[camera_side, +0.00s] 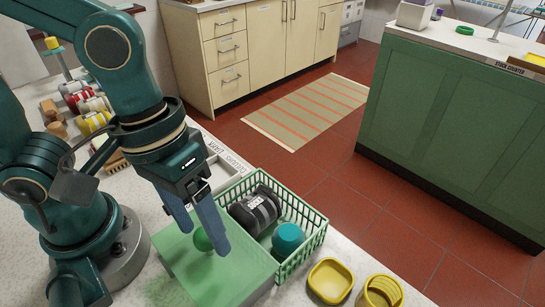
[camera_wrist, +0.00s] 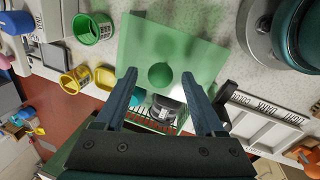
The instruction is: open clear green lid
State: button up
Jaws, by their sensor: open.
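The clear green lid (camera_side: 215,275) is a flat translucent sheet at the front of the counter, beside a green basket (camera_side: 303,252). It has a round green knob (camera_side: 202,239). In the wrist view the lid (camera_wrist: 195,40) fills the upper middle, with the knob (camera_wrist: 161,75) near its centre. My gripper (camera_side: 205,240) points down over the lid, fingers apart, one on each side of the knob. In the wrist view the knob lies between the fingertips of my gripper (camera_wrist: 159,74), with gaps visible at both sides. Whether the fingertips reach below the knob's top is unclear.
The basket holds a dark labelled roll (camera_side: 255,211) and a teal cup-like item (camera_side: 287,240). A yellow bowl (camera_side: 330,281) and a yellow cup (camera_side: 379,292) stand right of the lid. A grey divided tray (camera_side: 222,172) lies behind.

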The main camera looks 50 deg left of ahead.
aim_at(202, 230)
jog(key=shift+a+r, duration=0.25)
jog(key=shift+r, duration=0.8)
jog(key=shift+a+r, duration=0.2)
jog(key=shift+r, duration=0.8)
jog(key=w+a+t, duration=0.1)
jog(key=a, duration=0.2)
jog(key=w+a+r+t+y, duration=0.1)
jog(key=a+t, duration=0.1)
jog(key=a, duration=0.1)
jog(key=w+a+t+y, duration=0.1)
jog(key=a+t, duration=0.1)
jog(key=a, duration=0.1)
jog(key=shift+w+a+r, duration=0.15)
jog(key=shift+w+a, duration=0.15)
jog(key=shift+w, duration=0.05)
jog(key=shift+a+m, duration=0.25)
jog(key=shift+m, duration=0.25)
jog(key=shift+w+m, duration=0.15)
jog(key=shift+m, duration=0.45)
